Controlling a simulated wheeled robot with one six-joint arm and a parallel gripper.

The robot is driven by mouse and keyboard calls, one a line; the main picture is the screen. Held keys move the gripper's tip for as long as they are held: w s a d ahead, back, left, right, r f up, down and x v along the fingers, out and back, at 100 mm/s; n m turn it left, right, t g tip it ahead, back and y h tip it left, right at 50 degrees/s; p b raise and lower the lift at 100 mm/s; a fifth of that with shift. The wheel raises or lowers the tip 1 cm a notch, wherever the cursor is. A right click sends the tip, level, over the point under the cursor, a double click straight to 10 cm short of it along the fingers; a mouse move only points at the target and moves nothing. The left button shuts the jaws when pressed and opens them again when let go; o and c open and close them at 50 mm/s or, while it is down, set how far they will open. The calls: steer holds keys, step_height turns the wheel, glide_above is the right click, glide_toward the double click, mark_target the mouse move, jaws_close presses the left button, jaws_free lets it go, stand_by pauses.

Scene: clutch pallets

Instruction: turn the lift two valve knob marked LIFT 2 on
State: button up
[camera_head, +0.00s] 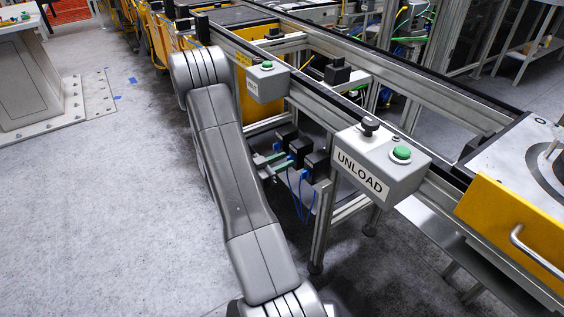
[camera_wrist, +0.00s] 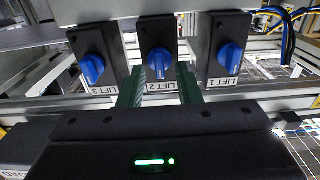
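The LIFT 2 valve knob (camera_wrist: 158,62) is blue and sits on a black box, the middle of three, with its label (camera_wrist: 159,86) below it, printed upside down in the wrist view. Its grip ridge looks about vertical there. My gripper (camera_wrist: 160,78) is open, with one green finger on each side of the LIFT 2 box's lower part. I cannot tell whether the fingers touch the knob; nothing is held. In the head view the green fingers (camera_head: 274,163) reach the black valve boxes (camera_head: 299,150) under the conveyor frame; the knob faces are hidden there.
The LIFT 3 knob (camera_wrist: 92,68) and LIFT 1 knob (camera_wrist: 229,58) are close on either side. Blue and yellow hoses (camera_wrist: 288,28) hang near LIFT 1. Above the valves run conveyor rails, with the UNLOAD box (camera_head: 381,165) and another button box (camera_head: 267,82). The floor at left is clear.

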jaws_close()
steer(key=shift+f+m+b, duration=0.1)
steer(key=shift+m+b, duration=0.2)
steer(key=shift+b, duration=0.1)
steer(key=shift+s+d+f+m+b, duration=0.1)
steer(key=shift+f+m+b, duration=0.05)
steer(key=shift+m+b, duration=3)
steer(key=shift+s+d+f+m+b, duration=0.1)
steer(key=shift+m+b, duration=2.5)
steer(key=shift+b, duration=1)
steer(key=shift+s+d+f+m+b, duration=0.1)
steer(key=shift+f+m+b, duration=0.05)
steer(key=shift+m+b, duration=3)
steer(key=shift+b, duration=0.4)
